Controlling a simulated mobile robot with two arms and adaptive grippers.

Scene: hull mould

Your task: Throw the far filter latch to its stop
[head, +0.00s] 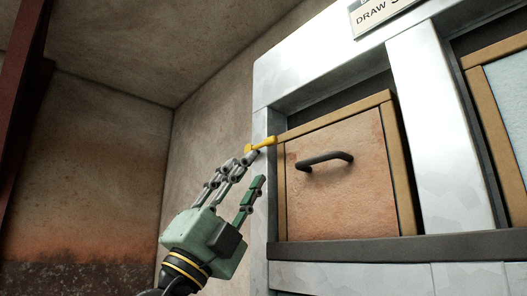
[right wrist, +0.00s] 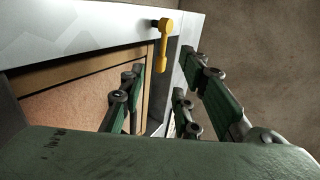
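The yellow filter latch (head: 263,145) sits on the pale metal frame at the upper left corner of a wood-edged filter panel (head: 335,178). Its arm points right, toward the panel's top corner. In the right wrist view the latch (right wrist: 162,48) hangs down from its pivot, ahead of the fingers. My right gripper (head: 254,168) is just below the latch, fingers spread and empty. In the right wrist view its fingers (right wrist: 160,85) stand apart on both sides of the latch's line. Whether any finger touches the latch I cannot tell. My left gripper is not in view.
A dark bar handle (head: 324,160) sticks out of the panel, right of my gripper. A second framed panel (head: 507,110) is at the right edge. A sign (head: 380,14) is above. A bare wall (head: 212,120) lies left of the frame.

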